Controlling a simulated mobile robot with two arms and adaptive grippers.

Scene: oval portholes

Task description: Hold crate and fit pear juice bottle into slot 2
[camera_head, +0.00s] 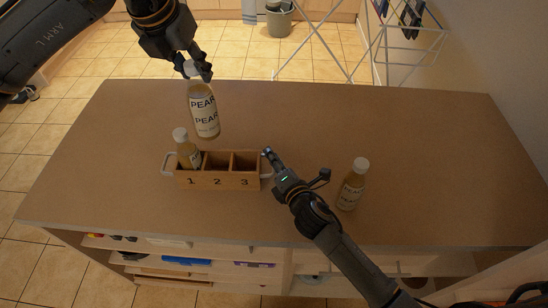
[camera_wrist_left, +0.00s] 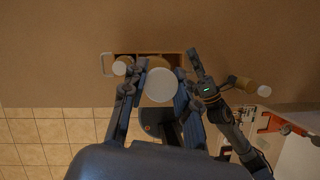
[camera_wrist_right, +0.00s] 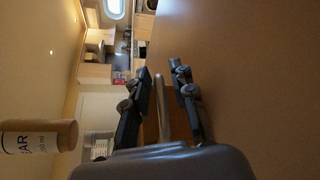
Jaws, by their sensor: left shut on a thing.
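The wooden crate (camera_head: 217,182) has slots 1, 2 and 3 and a pale handle at each end. A bottle (camera_head: 187,150) with a white cap stands slightly tilted in slot 1; slots 2 and 3 look empty. My left gripper (camera_head: 197,70) is shut on the pear juice bottle (camera_head: 205,117) near its cap. It holds the bottle nearly upright above and behind the crate, clear of it. My right gripper (camera_head: 268,158) is at the crate's right end. In the right wrist view its parted fingers (camera_wrist_right: 160,72) have the handle (camera_wrist_right: 161,100) between them, with gaps visible.
The rest of the counter top is clear. A drying rack (camera_head: 375,50) stands behind it.

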